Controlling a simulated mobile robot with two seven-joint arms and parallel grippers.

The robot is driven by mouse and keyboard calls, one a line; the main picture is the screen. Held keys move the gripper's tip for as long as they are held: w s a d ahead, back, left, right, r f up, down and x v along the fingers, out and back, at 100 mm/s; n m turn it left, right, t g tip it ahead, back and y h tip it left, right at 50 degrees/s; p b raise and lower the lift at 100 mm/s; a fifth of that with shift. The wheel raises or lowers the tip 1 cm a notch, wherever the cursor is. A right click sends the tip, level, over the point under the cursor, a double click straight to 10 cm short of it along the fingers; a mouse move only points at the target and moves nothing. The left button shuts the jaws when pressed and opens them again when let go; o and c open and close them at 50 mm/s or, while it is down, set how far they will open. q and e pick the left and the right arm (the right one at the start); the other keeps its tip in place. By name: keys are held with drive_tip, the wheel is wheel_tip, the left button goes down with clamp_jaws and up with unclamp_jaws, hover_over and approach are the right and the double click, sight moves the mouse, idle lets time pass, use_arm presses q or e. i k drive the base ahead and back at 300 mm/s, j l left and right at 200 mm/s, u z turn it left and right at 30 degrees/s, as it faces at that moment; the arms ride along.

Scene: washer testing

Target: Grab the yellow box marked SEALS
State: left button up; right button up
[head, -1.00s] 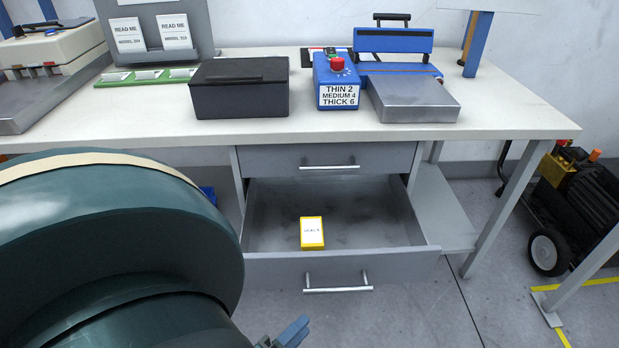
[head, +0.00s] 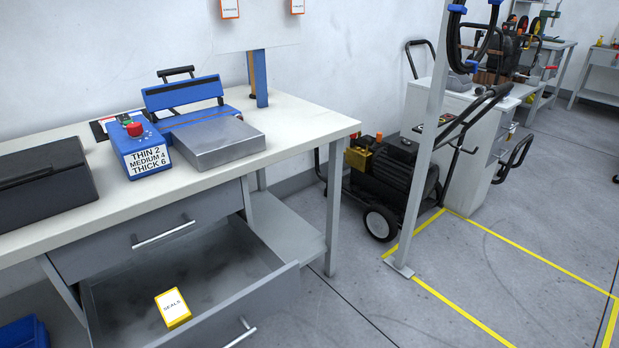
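The yellow box marked SEALS (head: 173,308) lies in the open lower drawer (head: 262,313) under the workbench, near the drawer's front wall. Its white label faces up. Apart from the box, the visible part of the drawer floor looks empty. Neither of my grippers shows in the head view now.
The workbench (head: 290,133) carries a black case (head: 45,183), a blue control box (head: 138,150) and a blue device with a metal plate (head: 212,143). The upper drawer (head: 150,230) is shut. A black wheeled machine (head: 385,180) and a grey post (head: 425,150) stand right. Yellow-lined floor is open.

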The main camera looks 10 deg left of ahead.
sight(173, 308)
drive_tip(key=k+j, duration=0.65)
drive_tip(key=j, duration=0.15)
